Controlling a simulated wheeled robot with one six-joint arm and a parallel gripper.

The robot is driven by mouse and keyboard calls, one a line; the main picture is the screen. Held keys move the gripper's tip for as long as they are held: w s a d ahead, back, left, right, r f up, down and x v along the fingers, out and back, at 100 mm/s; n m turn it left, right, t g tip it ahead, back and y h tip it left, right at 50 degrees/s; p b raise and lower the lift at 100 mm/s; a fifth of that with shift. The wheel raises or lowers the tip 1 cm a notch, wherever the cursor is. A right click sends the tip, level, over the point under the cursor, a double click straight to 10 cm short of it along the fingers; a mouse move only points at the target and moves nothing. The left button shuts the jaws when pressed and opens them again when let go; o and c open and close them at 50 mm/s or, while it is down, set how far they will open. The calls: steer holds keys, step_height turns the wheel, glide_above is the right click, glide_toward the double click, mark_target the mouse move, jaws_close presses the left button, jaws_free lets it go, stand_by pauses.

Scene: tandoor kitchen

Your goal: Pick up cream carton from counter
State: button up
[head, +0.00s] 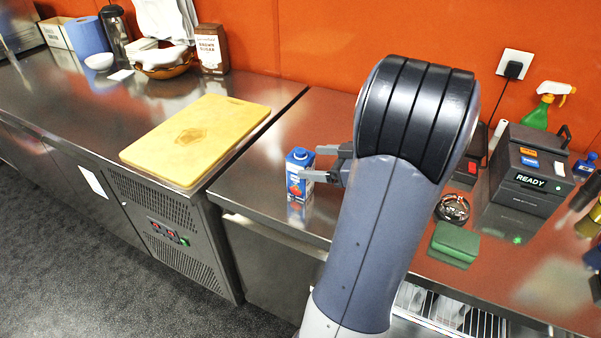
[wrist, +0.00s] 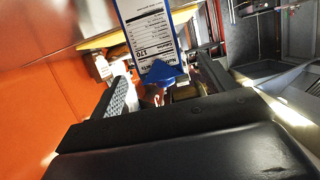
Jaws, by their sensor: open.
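The cream carton (head: 297,183) is a small blue and white box with a blue cap. It stands upright on the steel counter (head: 262,170), near the front edge, right of the cutting board. My gripper (head: 317,163) is open and reaches toward the carton from the right. The nearer finger overlaps the carton's right side in the head view. In the wrist view, the carton (wrist: 150,30) shows its nutrition label and blue cap at the fingertips, between the lines of the two fingers of my gripper (wrist: 163,68). I cannot tell whether either finger touches it.
A wooden cutting board (head: 215,128) lies on the counter to the left. A black READY device (head: 529,172), a green sponge (head: 455,241) and a green spray bottle (head: 541,112) are to the right. The counter around the carton is clear.

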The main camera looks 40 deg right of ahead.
mark_target(294, 162)
steer(key=shift+p+x, duration=0.95)
steer(key=shift+x, duration=2.5)
steer(key=shift+s+f, duration=0.1)
steer(key=shift+f, duration=0.05)
steer(key=shift+c, duration=0.4)
steer(key=c, duration=1.2)
